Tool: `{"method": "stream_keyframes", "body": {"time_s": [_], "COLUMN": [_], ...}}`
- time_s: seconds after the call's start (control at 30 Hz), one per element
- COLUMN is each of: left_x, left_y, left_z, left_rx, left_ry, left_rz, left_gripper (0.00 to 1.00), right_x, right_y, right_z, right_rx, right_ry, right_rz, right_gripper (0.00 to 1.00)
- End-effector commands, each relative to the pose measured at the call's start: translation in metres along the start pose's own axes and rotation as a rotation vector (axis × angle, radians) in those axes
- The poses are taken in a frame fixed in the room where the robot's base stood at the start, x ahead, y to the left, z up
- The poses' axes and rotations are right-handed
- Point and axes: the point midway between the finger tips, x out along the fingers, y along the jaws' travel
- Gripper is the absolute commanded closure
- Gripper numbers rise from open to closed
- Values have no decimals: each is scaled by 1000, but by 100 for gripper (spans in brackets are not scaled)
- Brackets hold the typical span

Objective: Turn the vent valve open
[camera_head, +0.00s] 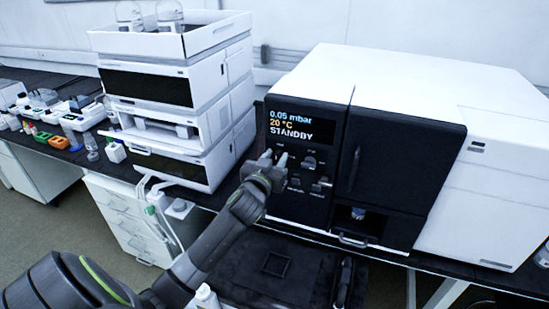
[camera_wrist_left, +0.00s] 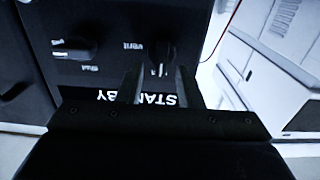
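The vent valve is a dark round knob (camera_wrist_left: 160,51) with a pale mark, beside the label "vent", on the instrument's black front panel (camera_head: 310,208). In the head view my left gripper hides it. My left gripper (camera_head: 276,156) is at the panel, just below the display. In the left wrist view its two fingers (camera_wrist_left: 159,76) stand apart, one on each side of the knob's near end, with a gap visible. I cannot tell whether they touch the knob. My right gripper is not in view.
A second knob (camera_wrist_left: 75,48) sits beside the vent knob. The display (camera_head: 292,126) reads 0.05 mbar, 20 °C, STANDBY. A dark door with a handle (camera_head: 354,169) is right of the panel. A white chromatography stack (camera_head: 222,80) stands left, close to my arm.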

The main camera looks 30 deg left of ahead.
Motion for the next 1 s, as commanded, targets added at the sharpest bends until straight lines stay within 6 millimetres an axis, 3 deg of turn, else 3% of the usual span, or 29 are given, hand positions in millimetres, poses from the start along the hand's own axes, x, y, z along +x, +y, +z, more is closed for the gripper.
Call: {"method": "stream_keyframes", "body": {"time_s": [0.13,0.4,0.73,1.0], "left_x": [0,0,0,0], "left_y": [0,0,1,4], "left_z": [0,0,0,0], "left_rx": [0,0,57,242], "left_ry": [0,0,-1,-4], "left_rz": [0,0,-1,-1], "left_gripper": [67,97,97,97], "right_x": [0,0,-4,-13], "right_y": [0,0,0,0], "right_z": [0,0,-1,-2], "right_rx": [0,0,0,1], "right_ry": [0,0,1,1], "right_rz": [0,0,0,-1], "right_gripper": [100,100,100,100]}}
